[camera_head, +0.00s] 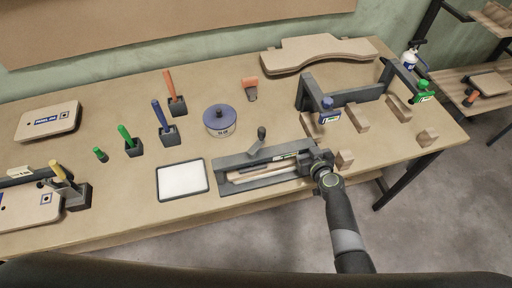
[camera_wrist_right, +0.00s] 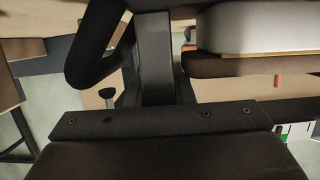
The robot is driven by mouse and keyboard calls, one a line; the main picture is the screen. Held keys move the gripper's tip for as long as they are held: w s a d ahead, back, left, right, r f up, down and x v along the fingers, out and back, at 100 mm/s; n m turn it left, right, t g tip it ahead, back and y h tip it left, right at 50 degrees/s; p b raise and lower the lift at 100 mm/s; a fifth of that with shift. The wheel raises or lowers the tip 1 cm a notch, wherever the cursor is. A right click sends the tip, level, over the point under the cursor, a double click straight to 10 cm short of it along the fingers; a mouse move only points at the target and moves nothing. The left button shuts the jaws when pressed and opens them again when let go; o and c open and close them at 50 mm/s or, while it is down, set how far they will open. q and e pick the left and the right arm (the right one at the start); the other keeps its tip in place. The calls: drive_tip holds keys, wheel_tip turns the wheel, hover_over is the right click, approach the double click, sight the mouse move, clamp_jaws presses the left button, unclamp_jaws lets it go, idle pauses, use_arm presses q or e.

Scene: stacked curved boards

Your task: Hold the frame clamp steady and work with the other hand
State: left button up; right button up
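A dark grey frame clamp (camera_head: 235,161) with a lever handle lies near the front edge of the bench in the head view. Pale wooden strips (camera_head: 262,174) lie inside it. My right gripper (camera_head: 320,163) is at the clamp's right end, close to or touching it. Whether its fingers are closed on the clamp cannot be told. The right wrist view shows dark parts very close up, and a green and white label (camera_wrist_right: 293,132) at lower right. My left gripper is not in view.
A white-topped tray (camera_head: 183,180), blue-lidded tin (camera_head: 219,120) and several upright-handled tools stand left. A curved board stack (camera_head: 315,52) lies behind.

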drive_tip(key=shift+c, duration=1.2)
drive_tip(key=shift+w+r, duration=0.1)
drive_tip(key=shift+r, duration=0.1)
drive_tip(key=shift+c, duration=0.5)
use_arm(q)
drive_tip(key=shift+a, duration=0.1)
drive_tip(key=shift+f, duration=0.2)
use_arm(e)
drive_tip(key=shift+f, duration=0.2)
drive_tip(key=shift+s+f, duration=0.2)
drive_tip(key=shift+f, duration=0.05)
drive_tip(key=o, duration=0.4)
drive_tip(key=shift+f, duration=0.1)
drive_tip(key=shift+c, duration=0.2)
clamp_jaws()
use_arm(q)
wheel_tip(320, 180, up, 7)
